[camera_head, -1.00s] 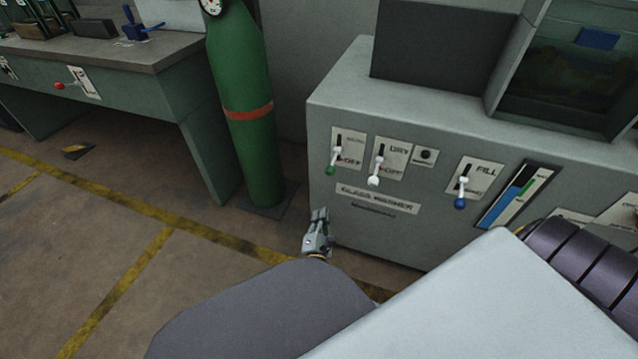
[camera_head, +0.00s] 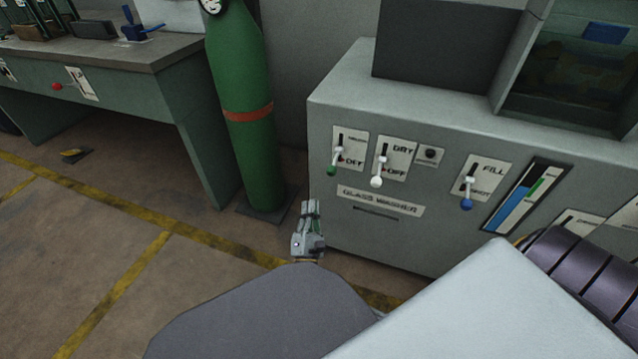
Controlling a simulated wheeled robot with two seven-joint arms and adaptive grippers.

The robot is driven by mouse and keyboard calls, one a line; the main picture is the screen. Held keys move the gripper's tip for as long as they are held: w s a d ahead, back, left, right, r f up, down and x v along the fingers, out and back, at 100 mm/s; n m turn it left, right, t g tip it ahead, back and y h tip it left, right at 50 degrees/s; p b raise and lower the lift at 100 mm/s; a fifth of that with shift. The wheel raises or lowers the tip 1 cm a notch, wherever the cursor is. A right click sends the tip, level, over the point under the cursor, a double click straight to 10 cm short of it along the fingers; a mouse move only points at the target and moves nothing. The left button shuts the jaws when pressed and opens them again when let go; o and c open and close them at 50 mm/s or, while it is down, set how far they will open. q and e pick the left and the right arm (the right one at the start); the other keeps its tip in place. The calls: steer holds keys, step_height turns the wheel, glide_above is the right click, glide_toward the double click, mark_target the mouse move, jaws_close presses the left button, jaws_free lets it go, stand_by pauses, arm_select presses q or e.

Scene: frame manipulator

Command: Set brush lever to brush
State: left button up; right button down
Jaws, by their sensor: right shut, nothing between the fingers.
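The glass washer (camera_head: 450,245) is a grey-green machine on the right. The lever with the green knob (camera_head: 333,169) is at the far left of its front panel. My left gripper is not in view.
A white-knobbed DRY lever (camera_head: 378,174) and a blue-knobbed FILL lever (camera_head: 467,195) also point down. A blue level gauge (camera_head: 514,210) sits right of them. A green gas cylinder (camera_head: 247,140) stands left of the machine, near a workbench (camera_head: 130,100).

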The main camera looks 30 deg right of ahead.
mark_target(332, 171)
steer(key=shift+w+d, duration=0.1)
steer(key=b+x, duration=0.2)
steer(key=x, duration=0.8)
steer(key=shift+s+d+r+b, duration=0.15)
steer(key=shift+s+r, duration=0.15)
steer(key=shift+s, duration=0.3)
steer(key=shift+s+d+r+b, duration=0.1)
steer(key=shift+s+d+r, duration=0.15)
steer(key=shift+s, duration=0.35)
steer(key=shift+s+d+r+b, duration=0.15)
steer(key=shift+s+r, duration=0.25)
steer(key=shift+s, duration=0.2)
steer(key=shift+a+r+p, duration=0.1)
steer(key=shift+r+p, duration=0.05)
steer(key=shift+p, duration=0.2)
steer(key=shift+g+p, duration=0.3)
steer(key=shift+s+a+r+p, duration=0.1)
steer(key=shift+r+p, duration=0.05)
steer(key=shift+p, duration=0.2)
